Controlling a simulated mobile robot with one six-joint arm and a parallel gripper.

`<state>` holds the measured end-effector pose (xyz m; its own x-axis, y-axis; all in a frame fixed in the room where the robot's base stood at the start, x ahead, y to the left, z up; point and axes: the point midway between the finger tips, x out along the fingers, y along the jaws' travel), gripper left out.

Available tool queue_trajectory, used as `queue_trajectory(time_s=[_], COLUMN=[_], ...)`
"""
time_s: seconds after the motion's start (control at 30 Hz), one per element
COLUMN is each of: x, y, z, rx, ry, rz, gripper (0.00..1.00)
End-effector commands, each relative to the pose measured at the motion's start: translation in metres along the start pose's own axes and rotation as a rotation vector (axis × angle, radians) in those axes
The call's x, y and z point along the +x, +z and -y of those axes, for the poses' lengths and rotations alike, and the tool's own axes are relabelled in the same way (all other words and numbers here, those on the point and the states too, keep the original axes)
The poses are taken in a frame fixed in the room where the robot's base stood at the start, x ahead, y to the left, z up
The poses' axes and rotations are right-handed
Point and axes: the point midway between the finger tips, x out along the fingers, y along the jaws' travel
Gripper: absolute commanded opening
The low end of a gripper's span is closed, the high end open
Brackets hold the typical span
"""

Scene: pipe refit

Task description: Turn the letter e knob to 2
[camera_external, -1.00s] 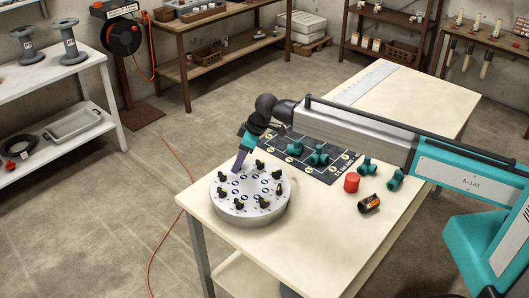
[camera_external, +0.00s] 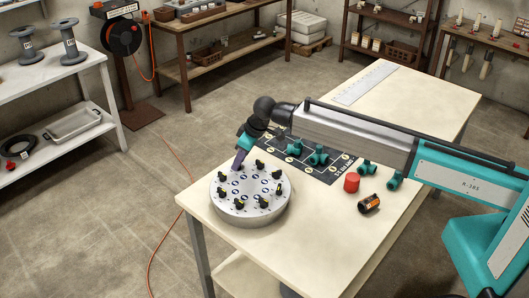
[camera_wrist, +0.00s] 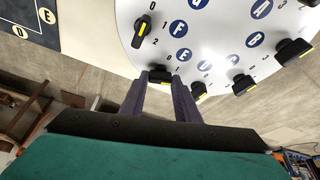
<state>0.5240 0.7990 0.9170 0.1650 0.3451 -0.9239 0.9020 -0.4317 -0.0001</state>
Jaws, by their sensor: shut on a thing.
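The round pale knob plate (camera_external: 250,211) stands on the front left of the table, with black knobs around its top. My gripper (camera_wrist: 161,84) is shut on one black knob (camera_wrist: 160,75) at the plate's edge. In the external view my gripper (camera_external: 238,165) reaches down to the plate's far left side. A blue round label (camera_wrist: 183,55) beside the held knob appears to read E.
A neighbouring knob (camera_wrist: 142,30) with a yellow mark is close on the left, another (camera_wrist: 198,90) on the right. A dark lettered board (camera_external: 330,165) with teal fittings, a red cylinder (camera_external: 351,183) and an orange-black cylinder (camera_external: 369,203) lie right of the plate.

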Motion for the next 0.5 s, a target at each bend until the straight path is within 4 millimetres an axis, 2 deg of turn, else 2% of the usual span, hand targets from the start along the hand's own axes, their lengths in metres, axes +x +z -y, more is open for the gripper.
queue_trajectory(time_s=[0.5], x=[0.0016], y=[-0.001], z=[0.0039], rx=[0.349], ry=[0.146], rz=[-0.001], gripper=[0.07])
